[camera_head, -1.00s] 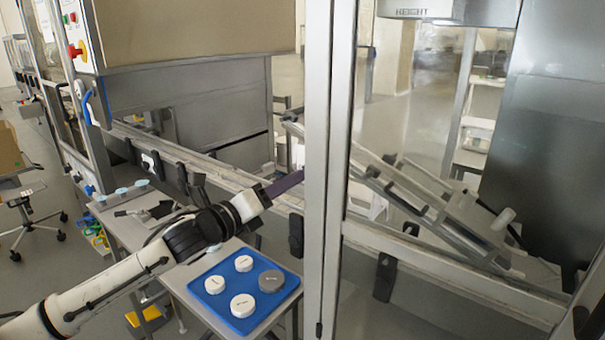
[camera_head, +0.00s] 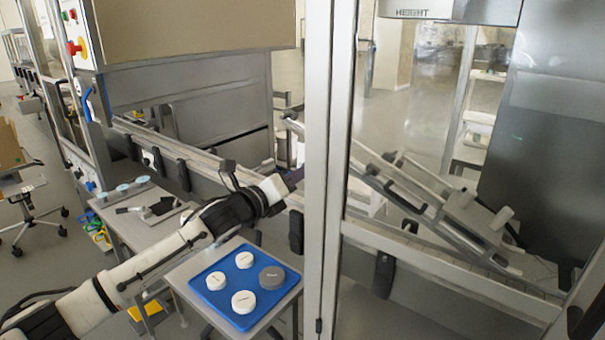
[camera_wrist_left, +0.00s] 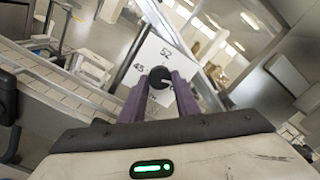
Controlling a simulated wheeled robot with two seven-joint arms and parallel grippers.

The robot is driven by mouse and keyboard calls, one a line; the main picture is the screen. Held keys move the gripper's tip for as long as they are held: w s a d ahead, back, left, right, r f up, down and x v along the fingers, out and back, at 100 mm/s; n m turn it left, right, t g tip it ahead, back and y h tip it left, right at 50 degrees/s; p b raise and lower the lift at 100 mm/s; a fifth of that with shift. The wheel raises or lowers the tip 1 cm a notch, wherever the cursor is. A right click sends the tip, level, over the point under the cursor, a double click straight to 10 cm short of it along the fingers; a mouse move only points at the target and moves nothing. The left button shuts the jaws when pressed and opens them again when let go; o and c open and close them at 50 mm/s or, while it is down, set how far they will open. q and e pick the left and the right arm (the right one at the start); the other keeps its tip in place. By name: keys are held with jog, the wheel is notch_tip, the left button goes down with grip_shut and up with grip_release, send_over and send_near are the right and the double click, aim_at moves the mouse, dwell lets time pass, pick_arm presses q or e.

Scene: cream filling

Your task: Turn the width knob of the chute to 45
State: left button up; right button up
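The chute's width knob (camera_wrist_left: 160,78) is black and round, on a white dial plate (camera_wrist_left: 150,54) marked 52 and 45, with a partly covered 6 at its right. My left gripper (camera_wrist_left: 161,86) has its two purple fingers apart, with the knob between their tips in the left wrist view. I cannot tell whether they touch it. In the head view the left gripper (camera_head: 294,177) reaches to the conveyor rail beside the metal post, and the post hides the knob. The metal chute (camera_head: 440,208) slopes behind the glass. My right gripper is not in view.
A metal post (camera_head: 328,170) stands just right of the gripper. A blue tray (camera_head: 220,309) with white and grey round pieces lies below the arm. A conveyor rail (camera_head: 205,168) runs behind the arm. A grey panel (camera_head: 550,130) stands at right.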

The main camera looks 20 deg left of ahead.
pick_arm(q)
jog(key=shift+c, duration=0.6)
jog(key=shift+n, duration=17.1)
